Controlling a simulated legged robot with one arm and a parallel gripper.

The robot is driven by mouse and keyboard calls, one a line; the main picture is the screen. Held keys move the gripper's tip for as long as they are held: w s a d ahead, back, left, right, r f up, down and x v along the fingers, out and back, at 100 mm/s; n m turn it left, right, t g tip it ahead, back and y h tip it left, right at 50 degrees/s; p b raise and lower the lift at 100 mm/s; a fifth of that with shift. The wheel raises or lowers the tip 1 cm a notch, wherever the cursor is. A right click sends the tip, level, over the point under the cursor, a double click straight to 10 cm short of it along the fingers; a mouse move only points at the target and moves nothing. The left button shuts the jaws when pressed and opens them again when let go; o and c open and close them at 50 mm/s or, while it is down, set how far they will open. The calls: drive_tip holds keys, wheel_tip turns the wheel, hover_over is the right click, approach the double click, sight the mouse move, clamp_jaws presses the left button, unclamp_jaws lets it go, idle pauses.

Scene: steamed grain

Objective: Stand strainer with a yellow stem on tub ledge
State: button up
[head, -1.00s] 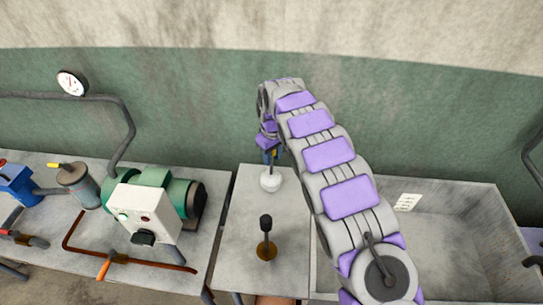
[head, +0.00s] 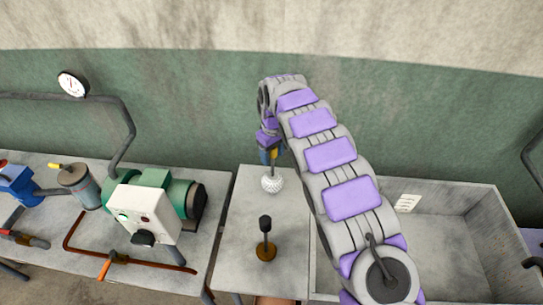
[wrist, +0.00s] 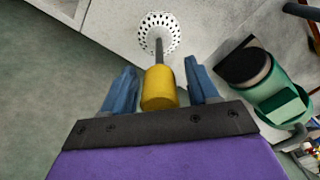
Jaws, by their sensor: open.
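The strainer has a white perforated head (head: 272,184), a dark thin shaft and a yellow stem (wrist: 158,88). In the head view its head is low at the far part of the pale tub ledge (head: 238,220), left of the tub (head: 455,245). It appears to rest there, holes facing the camera. My gripper (head: 268,155) is just above it. In the wrist view my gripper (wrist: 161,78) is open, with blue fingers on either side of the yellow stem and gaps showing on both sides. The perforated head also shows in the wrist view (wrist: 158,33) beyond the fingertips.
A black-topped tool with a brass base (head: 266,251) stands nearer on the ledge. Left is a bench (head: 55,225) with a green motor and white control box (head: 143,217). The wall is close behind. The ledge between the strainer and the brass-based tool is clear.

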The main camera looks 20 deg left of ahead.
wheel_tip(320, 180, up, 10)
drive_tip(key=shift+r+p, duration=0.1)
drive_tip(key=shift+p, duration=0.45)
drive_tip(key=shift+d+r, duration=0.1)
drive_tip(key=shift+r, duration=0.05)
drive_tip(key=shift+d+r, duration=0.1)
drive_tip(key=shift+d, duration=0.1)
drive_tip(key=s+d+r+m, duration=0.2)
drive_tip(key=s+d+r, duration=0.15)
drive_tip(key=d, duration=0.55)
drive_tip(key=s+d+r+m+h, duration=0.1)
drive_tip(key=s+d+r+m, duration=0.3)
drive_tip(key=d, duration=0.5)
drive_tip(key=s+d+r+m, duration=0.1)
drive_tip(key=s+d+r, duration=0.2)
drive_tip(key=s+d, duration=0.35)
drive_tip(key=s+d+f+m, duration=0.1)
drive_tip(key=s+d+f, duration=0.1)
drive_tip(key=s, duration=0.7)
drive_tip(key=s+d+f+m+g, duration=0.1)
drive_tip(key=s+d, duration=0.4)
drive_tip(key=s, duration=0.5)
drive_tip(key=s+d+f+m, duration=0.3)
drive_tip(key=s+d, duration=0.1)
drive_tip(key=s, duration=0.5)
drive_tip(key=shift+s+g+y, duration=0.3)
drive_tip(key=shift+g+y, duration=0.1)
